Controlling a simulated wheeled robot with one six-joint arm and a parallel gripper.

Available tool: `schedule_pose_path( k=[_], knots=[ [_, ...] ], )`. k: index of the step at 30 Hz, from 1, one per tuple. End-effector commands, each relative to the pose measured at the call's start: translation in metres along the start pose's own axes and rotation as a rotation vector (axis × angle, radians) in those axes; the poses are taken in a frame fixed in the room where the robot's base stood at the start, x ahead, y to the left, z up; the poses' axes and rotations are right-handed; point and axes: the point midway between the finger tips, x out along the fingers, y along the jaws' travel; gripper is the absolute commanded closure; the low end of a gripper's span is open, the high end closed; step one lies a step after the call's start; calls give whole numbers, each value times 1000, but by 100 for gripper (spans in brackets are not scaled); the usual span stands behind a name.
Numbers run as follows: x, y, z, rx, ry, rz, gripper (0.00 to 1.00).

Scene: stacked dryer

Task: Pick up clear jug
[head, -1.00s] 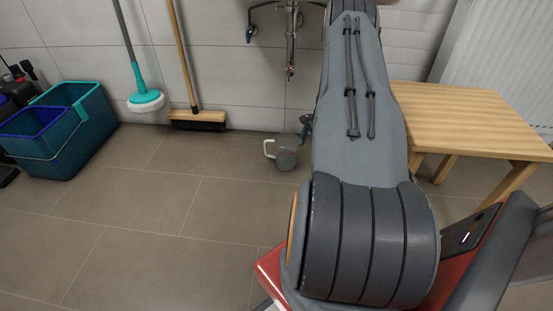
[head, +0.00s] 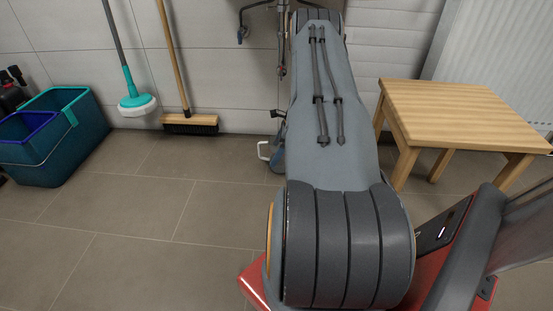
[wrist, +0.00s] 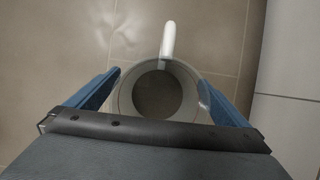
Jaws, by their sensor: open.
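The clear jug (wrist: 190,98) stands on the tiled floor, seen from above in the wrist view, with its white handle (wrist: 168,40) pointing to the top of the picture. My gripper (wrist: 158,88) is open, with one blue finger on each side of the jug. The right finger overlaps the jug's edge in the picture; I cannot tell whether it touches. In the head view my arm hides most of the jug, and only its white handle (head: 263,150) and a bit of its side show left of the arm.
A wooden stool (head: 460,112) stands to the right of my arm. A broom (head: 190,124) and a mop (head: 137,104) lean against the tiled wall. A teal bucket (head: 70,150) stands at the left.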

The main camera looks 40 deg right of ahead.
Motion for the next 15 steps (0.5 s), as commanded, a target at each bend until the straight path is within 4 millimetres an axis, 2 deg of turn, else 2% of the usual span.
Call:
schedule_pose_path(
  k=[3, 5, 13, 15],
  knots=[
    [20, -1, -1, 0, 0, 1, 0],
    [25, -1, -1, 0, 0, 0, 0],
    [26, -1, 0, -1, 0, -1, 0],
    [26, -1, 0, -1, 0, -1, 12]
  ],
)
